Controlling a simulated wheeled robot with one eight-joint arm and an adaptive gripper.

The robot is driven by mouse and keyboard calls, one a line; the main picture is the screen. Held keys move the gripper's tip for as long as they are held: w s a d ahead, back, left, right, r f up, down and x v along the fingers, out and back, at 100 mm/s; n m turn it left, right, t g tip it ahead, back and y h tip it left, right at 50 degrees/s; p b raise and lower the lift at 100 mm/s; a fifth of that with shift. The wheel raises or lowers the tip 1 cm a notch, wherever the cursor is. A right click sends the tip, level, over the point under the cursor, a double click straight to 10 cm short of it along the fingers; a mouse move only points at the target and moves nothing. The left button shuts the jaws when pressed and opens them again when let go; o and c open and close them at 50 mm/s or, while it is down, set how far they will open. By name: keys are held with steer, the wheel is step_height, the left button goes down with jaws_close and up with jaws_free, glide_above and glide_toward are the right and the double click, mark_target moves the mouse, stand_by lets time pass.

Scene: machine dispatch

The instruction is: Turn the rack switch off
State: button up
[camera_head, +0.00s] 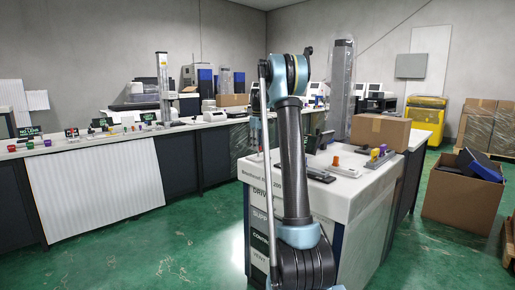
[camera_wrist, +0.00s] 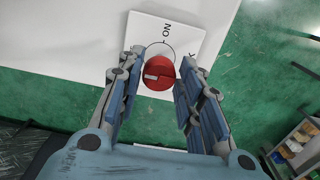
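The rack switch is a round red knob (camera_wrist: 160,73) with a pale grip mark on its left side. It sits on a white square plate (camera_wrist: 186,32) printed "ON" above the knob, with a partly hidden word ending in "K" to the right. My gripper (camera_wrist: 161,57) is open in the wrist view, its two fingers on either side of the knob with a small gap showing at each side. I cannot tell how far above the plate the fingertips are. In the head view my arm stands in front of the white bench, and I cannot make out the gripper or this knob.
A long counter (camera_head: 100,141) with several small devices runs along the left. An open carton (camera_head: 460,204) stands at right. Green floor lies between.

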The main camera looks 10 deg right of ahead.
steer(key=shift+o, duration=0.6)
steer(key=shift+r, duration=0.1)
step_height(320, 180, up, 12)
stand_by(0.4)
